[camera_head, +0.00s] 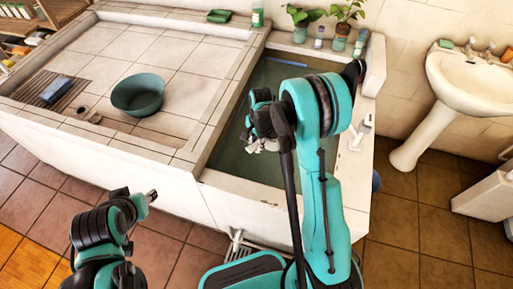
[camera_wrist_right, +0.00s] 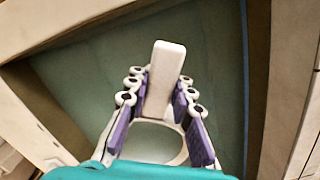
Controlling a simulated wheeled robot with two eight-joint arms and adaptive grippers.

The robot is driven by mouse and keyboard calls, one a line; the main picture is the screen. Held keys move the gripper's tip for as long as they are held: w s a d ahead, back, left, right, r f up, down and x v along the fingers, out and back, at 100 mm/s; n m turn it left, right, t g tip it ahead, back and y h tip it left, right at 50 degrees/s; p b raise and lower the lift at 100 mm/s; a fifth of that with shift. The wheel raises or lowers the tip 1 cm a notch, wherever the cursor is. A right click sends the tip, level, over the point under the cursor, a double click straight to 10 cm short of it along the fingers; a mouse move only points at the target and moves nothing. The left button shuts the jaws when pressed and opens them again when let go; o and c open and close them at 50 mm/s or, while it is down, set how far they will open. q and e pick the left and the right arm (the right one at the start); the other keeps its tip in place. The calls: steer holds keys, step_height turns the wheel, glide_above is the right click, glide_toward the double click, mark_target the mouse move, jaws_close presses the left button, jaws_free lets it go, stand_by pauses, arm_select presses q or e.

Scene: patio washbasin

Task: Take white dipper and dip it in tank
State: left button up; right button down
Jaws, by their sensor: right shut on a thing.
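The tank (camera_head: 240,200) is a tiled basin with pale rims and dark greenish water, right of the tiled counter. My right gripper (camera_head: 262,142) is over the tank; my right arm hides part of it. In the right wrist view, its purple-padded fingers (camera_wrist_right: 160,105) are shut on the white dipper (camera_wrist_right: 165,72), a pale flat handle between them. A pale round rim shows below the handle; I cannot tell if it is the dipper's bowl. The water lies behind the dipper; contact with it cannot be told. My left gripper (camera_head: 150,197) is small at lower left, its opening unclear.
A green bowl (camera_head: 138,94) and a blue brush-like item (camera_head: 56,89) are on the tiled counter (camera_head: 165,55). Potted plants (camera_head: 341,31) and bottles line the tank's back ledge. A white object (camera_head: 362,131) is on its right rim. A washbasin (camera_head: 470,83) stands at right.

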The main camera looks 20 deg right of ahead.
steer(key=shift+h, duration=0.4)
step_height(320, 180, up, 11)
steer(key=p, duration=0.6)
steer(key=shift+f, duration=0.1)
